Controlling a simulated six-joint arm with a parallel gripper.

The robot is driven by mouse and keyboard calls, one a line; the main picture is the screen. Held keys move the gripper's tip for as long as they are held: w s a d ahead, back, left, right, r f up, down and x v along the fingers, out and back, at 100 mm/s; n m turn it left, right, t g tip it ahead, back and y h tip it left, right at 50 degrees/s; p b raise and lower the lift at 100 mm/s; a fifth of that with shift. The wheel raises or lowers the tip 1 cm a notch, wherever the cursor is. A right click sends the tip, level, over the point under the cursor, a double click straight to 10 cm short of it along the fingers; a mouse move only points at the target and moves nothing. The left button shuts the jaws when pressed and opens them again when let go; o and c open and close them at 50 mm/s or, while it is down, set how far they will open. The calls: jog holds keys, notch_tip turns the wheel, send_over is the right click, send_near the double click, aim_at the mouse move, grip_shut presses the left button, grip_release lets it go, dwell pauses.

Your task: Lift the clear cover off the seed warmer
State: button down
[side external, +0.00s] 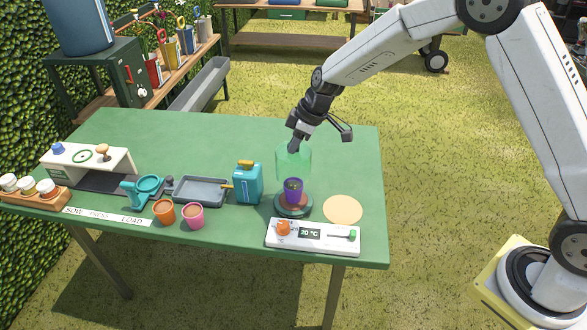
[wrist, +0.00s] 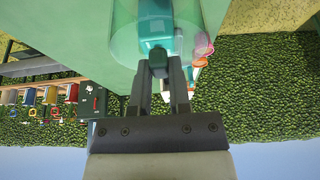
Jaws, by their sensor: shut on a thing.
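The clear cover (side external: 294,162) is a pale green, see-through dome. It hangs over the seed warmer, whose round dark base (side external: 280,207) sits on the green table. A purple pot (side external: 293,190) stands on the base, and the cover's lower edge is near the top of the pot. My gripper (side external: 294,147) is at the top of the cover and is shut on its knob. In the wrist view my gripper (wrist: 160,75) has both fingers closed on the knob, with the clear cover (wrist: 125,35) spreading beyond it.
A round tan disc (side external: 342,209) lies right of the warmer. A white panel (side external: 340,237) reading 20 °C is in front. A teal can (side external: 248,184), a grey tray (side external: 198,190) and an orange pot (side external: 164,213) stand to the left. The table's back right is clear.

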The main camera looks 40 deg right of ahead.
jog(key=shift+r, duration=0.25)
jog(key=shift+s+d, duration=0.1)
dwell(0.4)
jog(key=shift+s+d+r, duration=0.1)
jog(key=shift+s+d, duration=0.25)
jog(key=shift+s, duration=0.1)
jog(key=s+d, duration=0.4)
jog(key=s, duration=0.7)
jog(key=s+d+r, duration=0.1)
jog(key=s+d, duration=0.3)
jog(key=s, duration=0.8)
jog(key=shift+d, duration=0.2)
jog(key=shift+w, duration=0.2)
